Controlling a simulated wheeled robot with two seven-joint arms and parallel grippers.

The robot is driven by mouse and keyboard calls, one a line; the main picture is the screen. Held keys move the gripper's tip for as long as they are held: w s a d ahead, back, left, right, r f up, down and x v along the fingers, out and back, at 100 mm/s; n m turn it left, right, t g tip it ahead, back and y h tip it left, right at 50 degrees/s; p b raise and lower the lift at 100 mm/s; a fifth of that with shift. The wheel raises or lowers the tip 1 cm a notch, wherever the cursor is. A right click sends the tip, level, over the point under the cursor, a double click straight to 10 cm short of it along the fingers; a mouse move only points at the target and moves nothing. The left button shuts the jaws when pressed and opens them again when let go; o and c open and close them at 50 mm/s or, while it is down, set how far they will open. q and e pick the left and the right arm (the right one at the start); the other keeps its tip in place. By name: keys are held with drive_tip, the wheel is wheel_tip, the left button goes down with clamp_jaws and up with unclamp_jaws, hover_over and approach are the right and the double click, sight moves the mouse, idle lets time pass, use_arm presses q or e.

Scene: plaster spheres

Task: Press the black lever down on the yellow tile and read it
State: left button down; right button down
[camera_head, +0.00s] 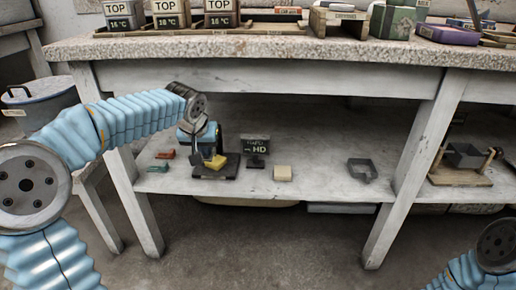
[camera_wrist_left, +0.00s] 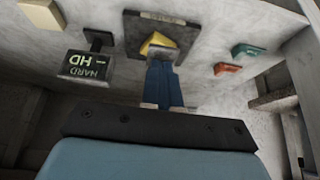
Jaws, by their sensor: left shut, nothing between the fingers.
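The yellow tile (camera_head: 215,161) lies on a dark base plate (camera_head: 231,174) on the lower shelf. The wrist view shows the tile (camera_wrist_left: 154,43) on the dark plate (camera_wrist_left: 133,22), partly covered by my fingers. My left gripper (camera_head: 207,157) is shut and empty, pointing down at the tile. Its blue fingers (camera_wrist_left: 162,75) reach the tile's near edge; I cannot tell if they touch. The black lever cannot be made out apart from the gripper and tester. The small display (camera_head: 256,145) beside the plate shows HARD, dashes and HD. My right gripper is out of view.
A red tile (camera_head: 165,154) and a green tile (camera_head: 158,168) lie left of the plate. A cream block (camera_head: 283,173) and a grey open holder (camera_head: 362,170) stand to the right. The heavy tabletop (camera_head: 290,46) overhangs the shelf, with table legs on both sides.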

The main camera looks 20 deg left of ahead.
use_arm(q)
drive_tip(key=shift+f+b, duration=0.55)
drive_tip(key=shift+f, duration=0.75)
idle(0.9)
drive_tip(key=shift+r, duration=0.1)
wheel_tip(320, 180, up, 7)
drive_tip(key=p, duration=0.5)
drive_tip(key=shift+p, duration=0.35)
